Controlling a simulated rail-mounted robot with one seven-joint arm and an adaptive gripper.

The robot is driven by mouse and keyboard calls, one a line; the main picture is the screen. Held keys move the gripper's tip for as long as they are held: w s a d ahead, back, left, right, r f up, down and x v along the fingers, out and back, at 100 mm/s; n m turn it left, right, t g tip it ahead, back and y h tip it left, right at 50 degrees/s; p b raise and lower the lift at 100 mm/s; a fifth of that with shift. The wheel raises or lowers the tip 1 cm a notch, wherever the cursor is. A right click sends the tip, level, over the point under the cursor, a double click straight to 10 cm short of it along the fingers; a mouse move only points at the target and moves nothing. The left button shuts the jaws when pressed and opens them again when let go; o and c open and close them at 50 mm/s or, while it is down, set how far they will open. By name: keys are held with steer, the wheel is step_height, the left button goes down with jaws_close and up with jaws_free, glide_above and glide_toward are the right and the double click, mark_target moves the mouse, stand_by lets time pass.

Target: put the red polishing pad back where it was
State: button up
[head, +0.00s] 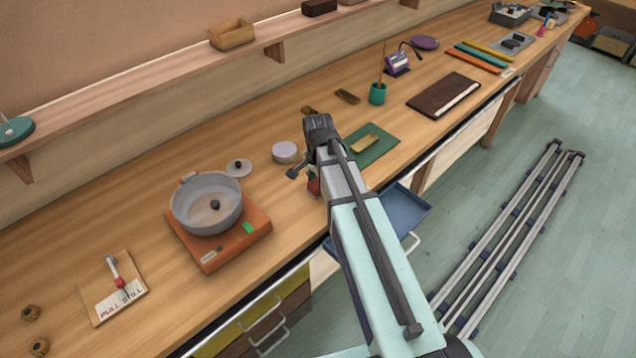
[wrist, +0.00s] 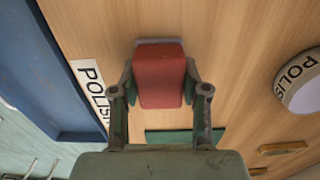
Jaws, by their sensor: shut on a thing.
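The red polishing pad (wrist: 160,75) is between the two fingers of my gripper (wrist: 161,100) in the wrist view, with a thin greyish edge showing at its far end. My gripper is shut on it. In the head view my arm mostly hides the gripper, and only a bit of the red pad (head: 313,187) shows beside it, over the bench near its front edge. I cannot tell whether the pad touches the bench. A white "POLISH" label (wrist: 90,88) lies left of the pad, along the bench edge by the open blue drawer (wrist: 45,70).
The blue drawer (head: 405,208) juts out below the bench. A round tin (head: 286,152) with lettering stands behind my gripper. A green mat (head: 385,147) with a brass-coloured block is to the right. A grey pot (head: 206,203) sits on an orange hotplate (head: 222,255) to the left.

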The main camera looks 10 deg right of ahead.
steer(key=shift+f, duration=0.1)
steer(key=o, duration=1.1)
step_height(320, 180, up, 12)
steer(key=b, duration=0.3)
steer(key=shift+b, duration=0.3)
